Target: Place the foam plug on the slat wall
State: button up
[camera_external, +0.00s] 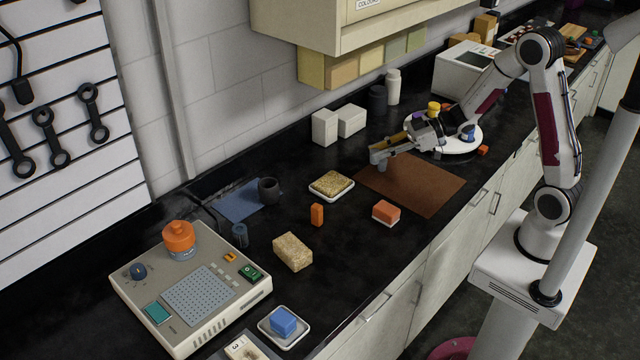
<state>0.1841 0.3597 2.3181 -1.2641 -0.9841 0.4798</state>
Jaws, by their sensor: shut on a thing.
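The slat wall (62,95) is the white panel with dark grooves at the left edge, with several dark tools hanging on its lower part. My gripper (378,158) is low over the far left edge of the brown mat (425,190), well to the right of the slat wall. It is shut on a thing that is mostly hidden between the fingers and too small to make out. I cannot tell for sure which thing is the foam plug.
A tan block (293,252), a small orange block (317,215) and a sponge on a tray (331,185) lie mid-counter. A grey device (190,285) stands near the slat wall. White boxes (338,123) stand behind my gripper. A cabinet (350,22) overhangs the back.

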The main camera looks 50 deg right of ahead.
dwell(0.3)
jog(key=shift+w+a, duration=0.45)
jog(key=shift+a, duration=0.05)
jog(key=w+a+n+g+y, duration=0.1)
jog(key=w+a, duration=0.3)
jog(key=a, duration=0.8)
jog(key=w+a+n+g+y, duration=0.1)
jog(key=w+a, duration=0.4)
jog(key=a, duration=0.8)
jog(key=shift+w+a+n+g, duration=0.15)
jog(key=shift+w+n+g, duration=0.1)
jog(key=shift+n+g, duration=0.55)
jog(key=shift+f, duration=0.1)
jog(key=shift+f, duration=3.05)
jog(key=shift+f, duration=0.1)
jog(key=shift+f, duration=1.8)
